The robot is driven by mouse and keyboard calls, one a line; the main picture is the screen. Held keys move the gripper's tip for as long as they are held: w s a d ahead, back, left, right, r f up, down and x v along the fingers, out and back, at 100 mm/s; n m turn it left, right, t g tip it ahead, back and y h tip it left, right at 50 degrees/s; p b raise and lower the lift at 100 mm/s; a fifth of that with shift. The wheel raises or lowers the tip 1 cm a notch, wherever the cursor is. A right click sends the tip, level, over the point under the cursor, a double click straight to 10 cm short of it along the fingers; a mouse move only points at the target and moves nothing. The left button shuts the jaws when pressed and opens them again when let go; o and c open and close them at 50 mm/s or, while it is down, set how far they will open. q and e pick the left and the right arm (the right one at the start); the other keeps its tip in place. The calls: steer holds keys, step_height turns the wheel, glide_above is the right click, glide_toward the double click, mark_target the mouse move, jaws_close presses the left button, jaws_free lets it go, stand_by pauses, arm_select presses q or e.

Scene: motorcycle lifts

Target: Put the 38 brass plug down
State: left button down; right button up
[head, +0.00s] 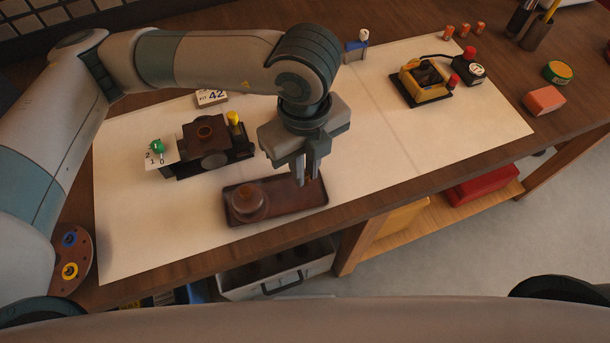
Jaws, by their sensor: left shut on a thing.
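My left gripper (308,178) points down over the right half of a brown tray (285,211). Its fingers are close together, shut on the 38 brass plug, which is mostly hidden between them; no number on it can be read. I cannot tell whether it touches the tray. A round brownish piece with a narrower top (248,203) stands in the tray's left half. A card reading 42 (211,97) stands behind a dark fixture (205,133) with a brown block on it. My right gripper is not in view.
An orange block (544,100) lies near the right edge. The white mat (400,150) is clear right of the tray. The bench edge runs close in front.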

arm_select(q)
steer(key=shift+f+p, duration=0.4)
steer(key=shift+f, duration=0.15)
steer(key=shift+f+p, duration=0.5)
steer(key=shift+f, duration=0.95)
steer(key=shift+f, duration=0.15)
steer(key=c, duration=1.7)
jaws_free()
steer(key=shift+c, duration=0.2)
